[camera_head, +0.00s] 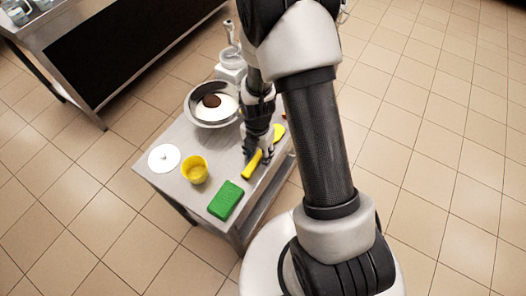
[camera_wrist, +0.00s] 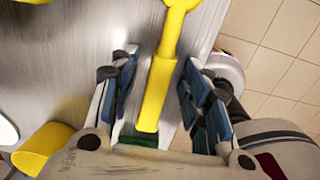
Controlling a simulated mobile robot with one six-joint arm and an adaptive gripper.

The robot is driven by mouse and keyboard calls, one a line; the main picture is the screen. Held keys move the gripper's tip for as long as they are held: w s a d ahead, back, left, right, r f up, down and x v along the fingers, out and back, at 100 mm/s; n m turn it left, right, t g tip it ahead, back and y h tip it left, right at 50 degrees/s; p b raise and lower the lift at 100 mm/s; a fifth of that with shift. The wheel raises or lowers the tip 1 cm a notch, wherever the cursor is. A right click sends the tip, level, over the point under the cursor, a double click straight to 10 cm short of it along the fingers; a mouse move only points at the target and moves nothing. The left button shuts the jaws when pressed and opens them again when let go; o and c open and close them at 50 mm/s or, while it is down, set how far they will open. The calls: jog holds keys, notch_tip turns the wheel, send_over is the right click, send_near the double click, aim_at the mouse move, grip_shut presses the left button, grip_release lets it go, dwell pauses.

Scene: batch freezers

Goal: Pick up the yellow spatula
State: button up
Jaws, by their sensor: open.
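The yellow spatula (camera_head: 252,164) lies on the metal table near its right edge, partly hidden by my gripper in the head view. Its yellow handle also shows in the wrist view (camera_wrist: 155,95), running between the two fingers. My gripper (camera_wrist: 158,85) is open, with one blue-padded finger on each side of the handle and a gap on both sides. In the head view my gripper (camera_head: 259,147) is low over the table at the spatula. I cannot tell whether the fingers touch the tabletop.
On the table (camera_head: 178,192) are a green sponge (camera_head: 226,200), a yellow cup (camera_head: 194,169), a white disc (camera_head: 164,158) and a metal bowl (camera_head: 204,118) with white and brown contents. A white appliance (camera_head: 231,60) stands behind. Open tiled floor lies to the right.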

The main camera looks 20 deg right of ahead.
jog(key=shift+r, duration=0.1)
grip_shut()
dwell(0.4)
jog(key=shift+r, duration=0.1)
